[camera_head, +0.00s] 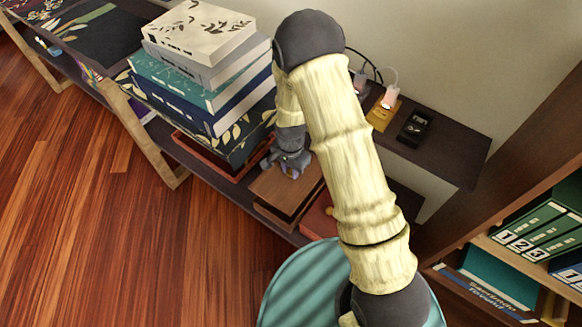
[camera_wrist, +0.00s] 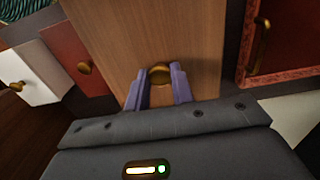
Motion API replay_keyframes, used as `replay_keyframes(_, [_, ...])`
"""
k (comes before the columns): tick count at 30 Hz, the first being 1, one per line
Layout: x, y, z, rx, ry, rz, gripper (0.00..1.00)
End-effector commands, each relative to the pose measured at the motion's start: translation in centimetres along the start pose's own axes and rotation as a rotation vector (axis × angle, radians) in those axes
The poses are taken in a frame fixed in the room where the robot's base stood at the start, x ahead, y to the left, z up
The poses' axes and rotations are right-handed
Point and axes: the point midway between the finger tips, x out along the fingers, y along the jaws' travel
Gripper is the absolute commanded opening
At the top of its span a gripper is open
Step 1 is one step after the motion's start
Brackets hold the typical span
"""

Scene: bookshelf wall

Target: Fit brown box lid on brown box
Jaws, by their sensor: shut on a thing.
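The brown box lid (camera_head: 282,188) is a flat wooden panel on the low shelf in the head view. It fills the upper middle of the wrist view (camera_wrist: 140,35). My gripper (camera_head: 289,166) is above it, and its purple fingers (camera_wrist: 160,88) are shut on the lid's round gold knob (camera_wrist: 159,71). The brown box (camera_head: 276,219) shows as a lower edge just under the lid. The lid is over the box and roughly lined up with it. I cannot tell whether it is fully seated. My arm hides part of the far side.
A red box (camera_head: 317,222) with a gold knob stands close on the right. A reddish tray-like box (camera_head: 204,157) is on the left, below the stacked books (camera_head: 205,75). A white box (camera_wrist: 28,78) shows in the wrist view. A teal round surface (camera_head: 300,285) is in front.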

Motion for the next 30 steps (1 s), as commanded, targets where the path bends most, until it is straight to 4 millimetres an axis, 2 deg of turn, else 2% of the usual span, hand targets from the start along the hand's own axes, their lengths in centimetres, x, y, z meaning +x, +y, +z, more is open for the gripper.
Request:
replay_keyframes(3, [1.3,0.0,0.1,-0.001,-0.001,0.001,0.00])
replay_keyframes(18, [5.1,0.2,-0.2,0.009,-0.001,0.001,0.00])
replay_keyframes(30, [5.5,0.1,-0.2,0.006,0.000,0.000,0.00])
